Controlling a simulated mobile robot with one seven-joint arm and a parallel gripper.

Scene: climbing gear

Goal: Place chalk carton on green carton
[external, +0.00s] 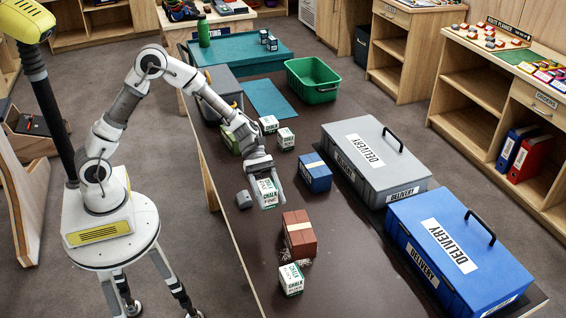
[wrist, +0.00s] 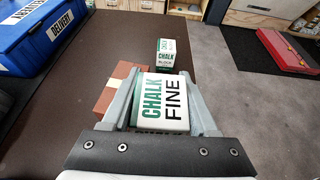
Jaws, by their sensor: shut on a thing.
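A white and green chalk carton marked FINE (external: 268,194) is held between the fingers of my gripper (external: 262,172), above the dark table. In the wrist view the same carton (wrist: 163,100) sits between both fingers (wrist: 163,108), its lettering facing the camera. A green carton (external: 229,141) stands farther back on the table, behind my gripper and partly hidden by my arm. It does not show in the wrist view.
Other chalk cartons stand behind (external: 286,138) and at the front (external: 291,279). A blue carton (external: 315,173) and a red-brown carton (external: 299,234) stand nearby. Grey (external: 374,160) and blue (external: 455,250) delivery boxes line the right side. A green crate (external: 312,82) is at the back.

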